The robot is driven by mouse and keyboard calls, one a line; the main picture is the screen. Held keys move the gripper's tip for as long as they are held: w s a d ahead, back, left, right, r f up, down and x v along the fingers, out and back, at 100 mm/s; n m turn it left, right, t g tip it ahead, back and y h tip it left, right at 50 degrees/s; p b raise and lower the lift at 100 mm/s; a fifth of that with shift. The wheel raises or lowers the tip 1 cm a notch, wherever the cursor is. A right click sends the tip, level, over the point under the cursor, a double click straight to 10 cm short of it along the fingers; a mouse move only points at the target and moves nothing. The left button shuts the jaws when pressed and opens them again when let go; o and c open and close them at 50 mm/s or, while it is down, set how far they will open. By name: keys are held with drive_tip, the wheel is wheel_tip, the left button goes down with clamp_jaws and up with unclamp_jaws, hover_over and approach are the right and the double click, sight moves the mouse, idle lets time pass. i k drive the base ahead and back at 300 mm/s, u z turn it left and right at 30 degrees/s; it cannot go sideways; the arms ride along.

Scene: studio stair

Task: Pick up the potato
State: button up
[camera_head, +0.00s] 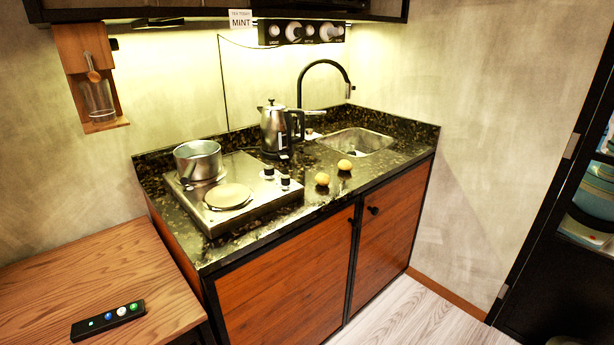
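Two small round yellow-brown items that look like potatoes lie on the dark speckled counter (275,215). One potato (322,180) is to the right of the hob, near the counter's front edge. The other potato (344,165) is a little behind it and to the right, in front of the sink. They are apart from each other. Nothing covers them. My gripper is not in this view.
A steel hob (262,205) with a pot (198,160) stands left of the potatoes. A kettle (274,130) stands behind them, and a sink (356,141) is behind right. A wooden table (90,280) holds a remote (108,320). Floor (430,315) at right is clear.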

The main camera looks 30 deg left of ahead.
sight(321, 179)
drive_tip(key=u, duration=0.4)
drive_tip(key=i, duration=0.9)
drive_tip(key=u, duration=1)
drive_tip(key=i, duration=0.7)
drive_tip(key=u, duration=0.25)
drive_tip(key=k, duration=0.75)
drive_tip(key=u, duration=0.25)
drive_tip(key=i, duration=0.75)
drive_tip(key=z, duration=0.15)
